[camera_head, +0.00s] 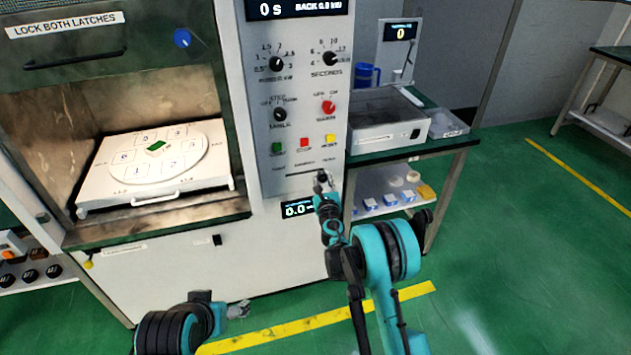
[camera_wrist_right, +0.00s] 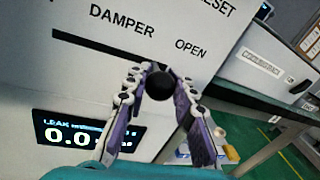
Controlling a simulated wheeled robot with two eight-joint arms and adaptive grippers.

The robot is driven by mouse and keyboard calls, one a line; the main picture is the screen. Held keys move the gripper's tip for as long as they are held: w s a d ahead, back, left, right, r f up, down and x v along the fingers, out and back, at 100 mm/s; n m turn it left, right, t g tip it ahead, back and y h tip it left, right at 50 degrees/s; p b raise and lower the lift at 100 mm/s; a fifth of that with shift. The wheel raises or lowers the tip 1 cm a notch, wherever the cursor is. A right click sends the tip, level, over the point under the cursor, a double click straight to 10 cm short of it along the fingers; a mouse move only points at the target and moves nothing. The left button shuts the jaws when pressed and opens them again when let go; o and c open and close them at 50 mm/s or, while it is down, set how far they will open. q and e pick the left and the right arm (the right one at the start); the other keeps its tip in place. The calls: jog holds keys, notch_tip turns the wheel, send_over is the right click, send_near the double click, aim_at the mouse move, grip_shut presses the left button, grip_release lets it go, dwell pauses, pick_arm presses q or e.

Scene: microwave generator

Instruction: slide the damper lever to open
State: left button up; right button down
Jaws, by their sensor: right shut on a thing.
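The damper lever's round black knob (camera_wrist_right: 160,86) shows in the right wrist view near the right end of its dark slot (camera_wrist_right: 85,42), below the printed word OPEN. My right gripper (camera_wrist_right: 158,84) is shut on the knob, with a finger on each side of it. In the head view my right gripper (camera_head: 323,181) is at the lower right of the control panel and hides the knob. The left part of the slot (camera_head: 292,174) shows beside it. My left gripper (camera_head: 238,310) is low in front of the cabinet, away from the panel; its fingers are too small to read.
A lit leak display (camera_head: 297,209) sits just below the slot. Dials and coloured buttons (camera_head: 304,144) are above it. A side table with a white box (camera_head: 385,132) stands close on the right. The open chamber with a white tray (camera_head: 98,193) is on the left.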

jog(key=shift+d, duration=0.2)
jog(key=c, duration=1.2)
grip_release()
jog(key=shift+w+d, duration=0.1)
jog(key=shift+d, duration=0.05)
jog(key=s, duration=1.2)
jog(key=shift+d, duration=0.15)
